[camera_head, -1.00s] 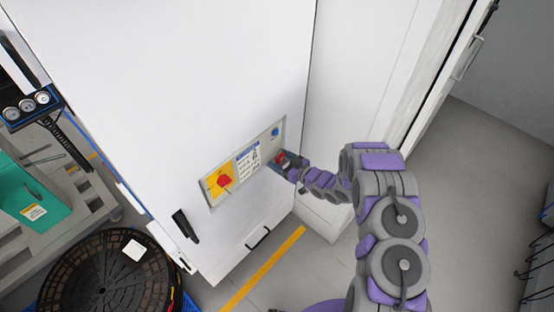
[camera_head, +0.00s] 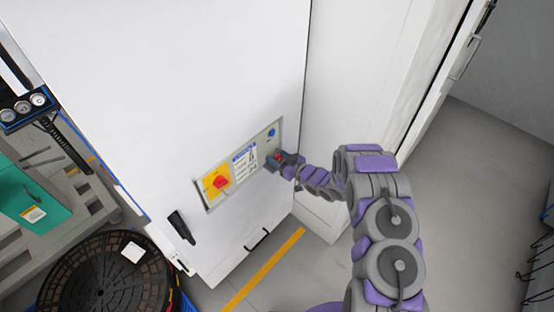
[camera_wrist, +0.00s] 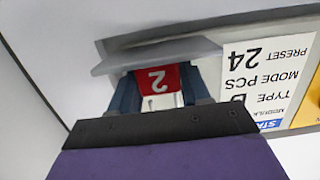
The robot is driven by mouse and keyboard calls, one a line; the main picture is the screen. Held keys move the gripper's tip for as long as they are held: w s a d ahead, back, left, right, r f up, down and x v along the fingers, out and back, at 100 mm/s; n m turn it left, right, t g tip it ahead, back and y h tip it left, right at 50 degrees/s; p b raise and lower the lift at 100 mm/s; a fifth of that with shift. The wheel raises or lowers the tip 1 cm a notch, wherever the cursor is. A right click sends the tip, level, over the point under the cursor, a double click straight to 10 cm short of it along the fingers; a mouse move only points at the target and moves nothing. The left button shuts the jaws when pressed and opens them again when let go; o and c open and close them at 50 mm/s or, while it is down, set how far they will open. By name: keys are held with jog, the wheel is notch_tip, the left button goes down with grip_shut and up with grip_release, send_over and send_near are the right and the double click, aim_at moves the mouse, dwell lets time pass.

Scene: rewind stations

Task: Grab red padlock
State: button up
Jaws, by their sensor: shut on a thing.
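The red padlock (camera_wrist: 158,80) is marked with a white 2 and shows in the wrist view between the two dark fingers. In the head view my gripper (camera_head: 281,162) is at the panel face. The padlock's lower silvery part is partly hidden by the gripper body. I cannot tell whether the padlock is clear of the panel.
The control panel (camera_head: 241,165) has a red rotary switch (camera_head: 220,182) on yellow, a white label and a blue button (camera_head: 271,133). The white cabinet (camera_head: 180,90) stands close in front of my arm. A black reel (camera_head: 85,275) is at lower left. Grey floor lies at right.

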jog(key=shift+d, duration=0.15)
jog(key=shift+c, duration=0.7)
